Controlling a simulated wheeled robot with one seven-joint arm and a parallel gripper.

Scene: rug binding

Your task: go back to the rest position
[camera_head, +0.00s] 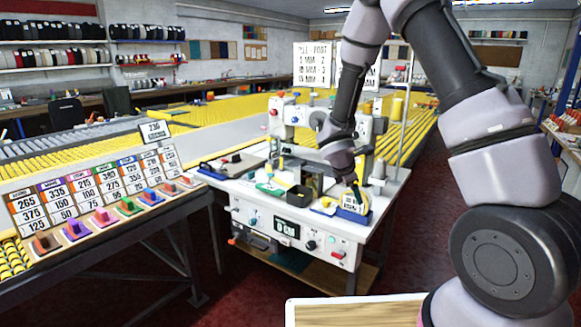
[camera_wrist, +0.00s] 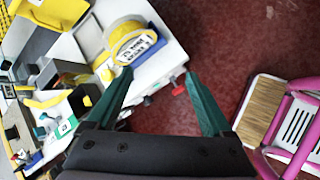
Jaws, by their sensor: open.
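My gripper (camera_wrist: 158,74) is open and empty in the wrist view, its two teal fingers apart with the red floor and the table's edge showing between them. In the head view my gripper (camera_head: 351,186) hangs over the front right of the white machine table (camera_head: 375,232), hiding part of what is below. A yellow dispenser with a white label (camera_head: 353,203) stands on a blue base there. The dispenser also shows in the wrist view (camera_wrist: 130,44), just beyond the left fingertip; I cannot tell whether they touch.
The sewing machine (camera_head: 290,112) rises behind on the table. A black box (camera_head: 300,198) stands left of the dispenser. Price cards with coloured blocks (camera_head: 105,216) line the bench at left. In the wrist view a pink-framed piece (camera_wrist: 290,128) with a wooden top stands at right.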

